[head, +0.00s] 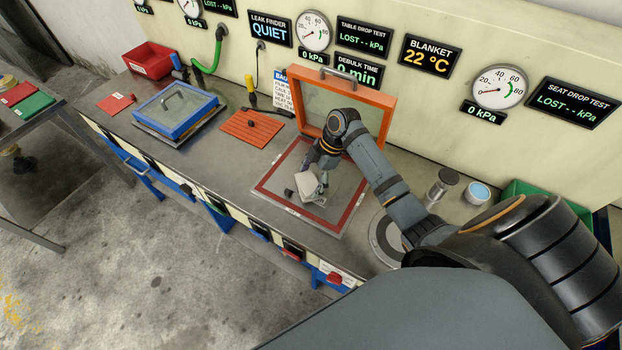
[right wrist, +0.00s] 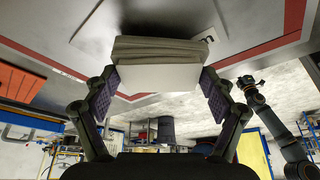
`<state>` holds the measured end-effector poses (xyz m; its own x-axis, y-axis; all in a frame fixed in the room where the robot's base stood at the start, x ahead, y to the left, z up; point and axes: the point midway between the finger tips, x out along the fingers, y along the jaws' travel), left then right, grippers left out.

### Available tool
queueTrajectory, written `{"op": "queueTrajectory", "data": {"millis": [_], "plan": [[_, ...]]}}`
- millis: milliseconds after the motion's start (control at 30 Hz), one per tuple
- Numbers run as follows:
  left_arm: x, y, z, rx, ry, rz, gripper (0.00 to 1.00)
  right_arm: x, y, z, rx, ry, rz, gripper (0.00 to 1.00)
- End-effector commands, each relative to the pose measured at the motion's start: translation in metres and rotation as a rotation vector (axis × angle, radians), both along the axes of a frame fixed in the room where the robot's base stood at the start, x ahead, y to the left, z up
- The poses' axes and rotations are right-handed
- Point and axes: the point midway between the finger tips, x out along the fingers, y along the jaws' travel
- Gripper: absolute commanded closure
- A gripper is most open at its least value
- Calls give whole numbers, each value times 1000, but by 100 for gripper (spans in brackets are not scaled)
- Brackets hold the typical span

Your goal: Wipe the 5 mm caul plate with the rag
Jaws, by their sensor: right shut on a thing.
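My right gripper (head: 318,178) is over the red-bordered press bed (head: 272,202). It is shut on a pale folded rag (head: 310,187). In the right wrist view the rag (right wrist: 160,50) sits between both fingers of the right gripper (right wrist: 160,90). A lighter grey plate (right wrist: 100,20), seemingly the caul plate, shows behind the rag inside the red border. Whether the rag touches it I cannot tell.
An orange-framed lid (head: 384,108) stands open behind the bed. To the left are an orange ribbed mat (head: 250,131), a blue-framed box (head: 195,117) and a red bin (head: 150,60). To the right are a metal cylinder (head: 438,190), a blue-topped tub (head: 478,193) and a green bin (head: 514,189).

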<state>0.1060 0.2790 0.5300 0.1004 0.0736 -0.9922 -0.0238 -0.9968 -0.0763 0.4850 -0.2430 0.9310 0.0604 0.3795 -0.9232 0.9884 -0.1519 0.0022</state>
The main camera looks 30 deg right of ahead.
Motion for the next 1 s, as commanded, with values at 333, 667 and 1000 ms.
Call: {"op": "queueTrajectory", "data": {"millis": [333, 667, 1000], "plan": [[0, 0, -4, 0, 0, 0, 60, 0, 0, -6, 0, 0, 0, 51], [0, 0, -7, 0, -1, 0, 60, 0, 0, -11, 0, 1, 0, 51], [1, 0, -9, 0, -1, 0, 60, 9, -15, -10, -2, 1, -1, 51]]}}
